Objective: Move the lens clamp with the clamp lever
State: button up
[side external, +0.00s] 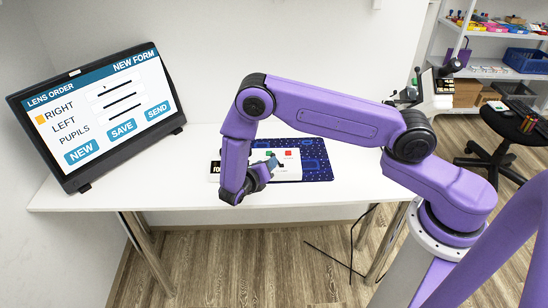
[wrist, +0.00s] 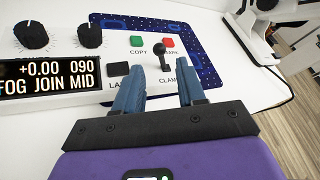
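I cannot make out the lens clamp itself in either view.
Near the lever are a green COPY button (wrist: 136,41), a red button (wrist: 168,43) and a black button (wrist: 118,69). Two black knobs (wrist: 90,37) and a display (wrist: 45,77) are left. A blue mat (side external: 316,160) lies on the white table (side external: 150,185); a screen (side external: 100,112) stands left.

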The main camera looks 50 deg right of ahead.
jog(key=x, duration=0.7)
jog(key=shift+d, duration=0.15)
grip_shut()
